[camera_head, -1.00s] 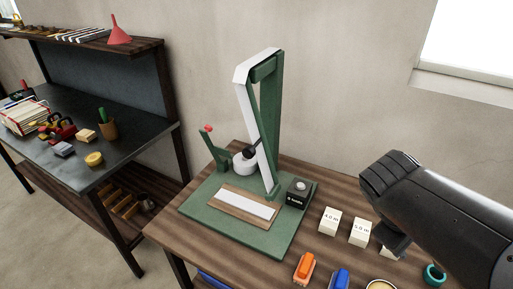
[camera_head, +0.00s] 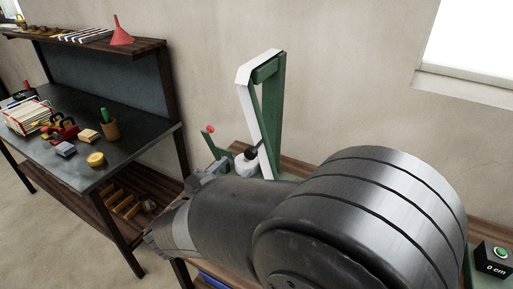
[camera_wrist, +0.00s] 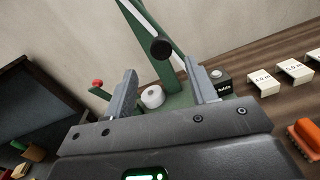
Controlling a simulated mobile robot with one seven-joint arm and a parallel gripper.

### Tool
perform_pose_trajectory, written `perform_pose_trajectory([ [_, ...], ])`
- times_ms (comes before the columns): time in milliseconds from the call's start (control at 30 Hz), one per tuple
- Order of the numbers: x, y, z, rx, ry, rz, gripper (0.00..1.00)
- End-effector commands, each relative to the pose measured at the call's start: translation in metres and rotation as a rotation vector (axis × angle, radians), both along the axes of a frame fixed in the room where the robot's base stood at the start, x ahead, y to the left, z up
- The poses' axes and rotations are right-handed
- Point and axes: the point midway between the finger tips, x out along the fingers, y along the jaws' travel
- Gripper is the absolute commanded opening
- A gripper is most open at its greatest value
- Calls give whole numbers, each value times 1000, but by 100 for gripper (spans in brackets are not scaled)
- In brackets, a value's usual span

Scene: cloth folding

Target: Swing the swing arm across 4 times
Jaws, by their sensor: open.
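The green stand (camera_head: 270,110) carries a long white swing arm (camera_head: 250,115) hanging down beside its upright. A black knob (camera_head: 251,153) and a white round piece (camera_head: 243,167) sit near its lower part. The wrist view shows the stand (camera_wrist: 190,45), the black knob (camera_wrist: 161,48) and the white round piece (camera_wrist: 153,97). My gripper (camera_wrist: 163,78) is open and empty, its fingers to either side of the white piece in that view; contact cannot be told. In the head view my arm hides the stand's base.
A green post with a red tip (camera_head: 210,129) stands left of the swing arm. A small black box (camera_wrist: 221,80) and white blocks (camera_wrist: 264,82) lie to the right, with an orange object (camera_wrist: 306,136) nearer. A side bench (camera_head: 120,95) holds several items.

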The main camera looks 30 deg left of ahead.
Motion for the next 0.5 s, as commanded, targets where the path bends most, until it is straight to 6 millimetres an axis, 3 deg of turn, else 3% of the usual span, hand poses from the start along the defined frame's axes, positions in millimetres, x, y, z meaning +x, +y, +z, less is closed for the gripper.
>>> perform_pose_trajectory([
  [500,85,-5,0,1,-1,-3,52],
])
